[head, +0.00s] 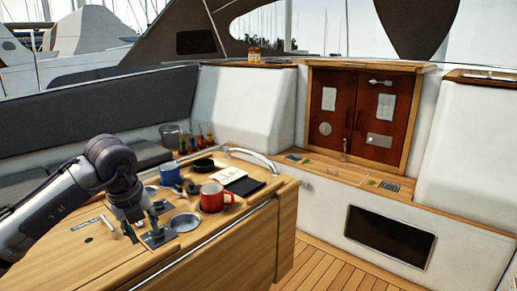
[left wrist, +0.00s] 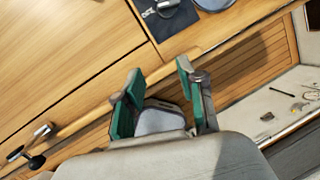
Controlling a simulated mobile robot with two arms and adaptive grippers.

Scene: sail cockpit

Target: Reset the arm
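My left arm comes in from the left in the head view. Its gripper (head: 143,230) points down at the near part of the wooden table (head: 85,262). In the left wrist view the two green-padded fingers of my left gripper (left wrist: 159,70) stand apart, with a clear gap between their tips. A greyish shape shows low between the fingers; I cannot tell whether it is part of my gripper. No object is seen held at the tips. My right arm and gripper are not in view.
A red mug (head: 212,198), a blue mug (head: 169,173), a metal dish (head: 185,222), an open notebook (head: 228,175) and a dark bowl (head: 203,165) stand on the table. A metal rail (head: 255,158) borders its far end. Slatted floor (head: 325,268) lies free at the right.

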